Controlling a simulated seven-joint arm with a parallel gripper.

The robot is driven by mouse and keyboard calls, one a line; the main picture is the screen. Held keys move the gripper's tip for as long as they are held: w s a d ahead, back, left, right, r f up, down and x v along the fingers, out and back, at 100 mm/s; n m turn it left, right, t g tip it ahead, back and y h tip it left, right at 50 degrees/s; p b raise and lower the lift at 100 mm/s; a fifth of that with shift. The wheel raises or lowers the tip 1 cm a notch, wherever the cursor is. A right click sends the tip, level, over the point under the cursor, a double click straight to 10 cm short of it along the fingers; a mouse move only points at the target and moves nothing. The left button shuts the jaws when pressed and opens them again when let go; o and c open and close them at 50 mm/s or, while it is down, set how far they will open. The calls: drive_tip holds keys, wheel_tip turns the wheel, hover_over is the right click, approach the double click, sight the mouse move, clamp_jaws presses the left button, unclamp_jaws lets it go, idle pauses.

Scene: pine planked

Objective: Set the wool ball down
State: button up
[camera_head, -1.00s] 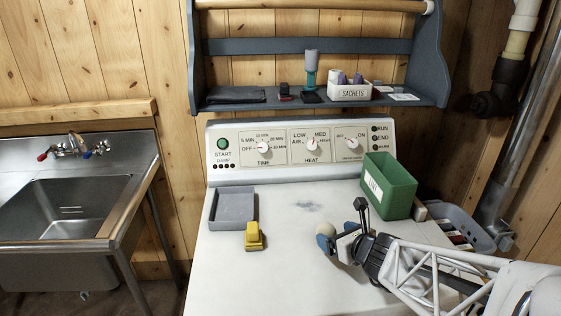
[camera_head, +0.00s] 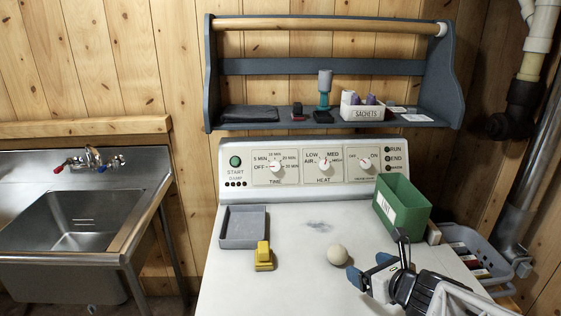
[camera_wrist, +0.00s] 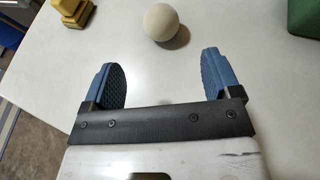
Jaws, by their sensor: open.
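The wool ball (camera_head: 337,254) is a cream sphere resting on the white dryer top (camera_head: 290,225). In the wrist view the ball (camera_wrist: 161,22) lies beyond the fingertips, in front of the gap between them. My gripper (camera_head: 368,268) is just right of the ball in the head view and apart from it. In the wrist view my gripper (camera_wrist: 164,76) has its two blue pads spread wide with nothing between them.
A grey tray (camera_head: 227,241) and a yellow block-like object (camera_head: 264,256) are left of the ball. A green LINT bin (camera_head: 405,205) stands at the right. A grey basket (camera_head: 480,255) is beyond the dryer's right edge. The control panel (camera_head: 320,160) and shelf (camera_head: 435,115) are behind.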

idle(0.5)
drive_tip(key=shift+s+a+r+n, duration=0.1)
drive_tip(key=shift+a+r+n, duration=0.1)
drive_tip(key=shift+a+n, duration=0.15)
drive_tip(key=s+a+r+n+g+y, duration=0.1)
drive_tip(key=s+a+r+n+g, duration=0.55)
drive_tip(key=n, duration=0.85)
drive_tip(key=s+d+r+n+g+h, duration=0.1)
drive_tip(key=s+r+n+h, duration=0.1)
drive_tip(key=n, duration=0.5)
drive_tip(key=s+d+r+n+g+h, duration=0.1)
drive_tip(key=s+n+h, duration=0.3)
drive_tip(key=n, duration=0.4)
drive_tip(key=shift+s+d+r+g+h, duration=0.15)
drive_tip(key=shift+s+r+g+h, duration=0.2)
drive_tip(key=shift+s+g, duration=0.4)
drive_tip(key=shift+o, duration=0.4)
drive_tip(key=shift+w+r+n, duration=0.1)
drive_tip(key=shift+n, duration=0.15)
